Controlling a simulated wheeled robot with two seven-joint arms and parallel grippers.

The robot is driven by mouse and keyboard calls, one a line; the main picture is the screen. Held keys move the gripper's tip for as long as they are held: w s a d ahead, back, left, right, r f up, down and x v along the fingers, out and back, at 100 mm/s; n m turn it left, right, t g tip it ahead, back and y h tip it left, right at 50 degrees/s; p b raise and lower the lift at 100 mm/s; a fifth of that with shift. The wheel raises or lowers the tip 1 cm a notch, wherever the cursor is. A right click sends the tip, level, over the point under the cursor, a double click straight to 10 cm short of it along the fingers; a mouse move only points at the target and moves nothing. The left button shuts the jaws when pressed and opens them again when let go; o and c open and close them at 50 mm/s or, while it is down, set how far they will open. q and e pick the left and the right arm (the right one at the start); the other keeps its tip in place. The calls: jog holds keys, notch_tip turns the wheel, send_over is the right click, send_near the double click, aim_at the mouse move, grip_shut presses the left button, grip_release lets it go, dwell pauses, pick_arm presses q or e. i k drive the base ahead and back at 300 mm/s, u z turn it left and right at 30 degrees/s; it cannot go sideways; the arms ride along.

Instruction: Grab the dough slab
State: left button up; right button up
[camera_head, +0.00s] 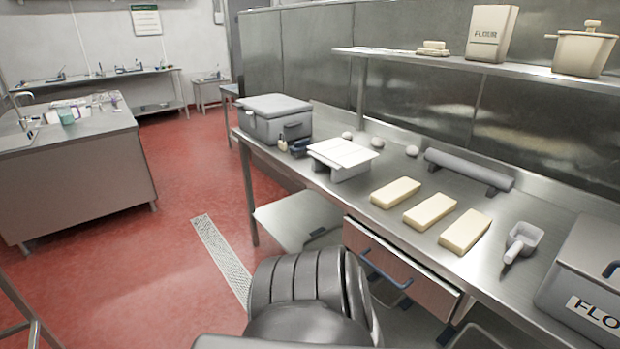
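Three pale yellow dough slabs lie side by side on the steel worktable. The left slab (395,193) is farthest from me, the middle slab (430,211) is beside it, and the right slab (465,231) is nearest the scoop. They lie flat with gaps between them, and nothing covers them. Neither of my grippers shows in the head view, so their distance from the slabs cannot be seen.
The worktable (385,238) also holds a grey scoop (522,242), a flour bin (590,285), a rolling pin (468,170), a white-topped stand (343,156) and a lidded grey box (275,120). A shelf (480,67) overhangs the back. A drawer front (400,268) is below the slabs.

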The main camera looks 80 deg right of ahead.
aim_at(460, 235)
jog(key=z, duration=3.45)
jog(key=k, duration=0.15)
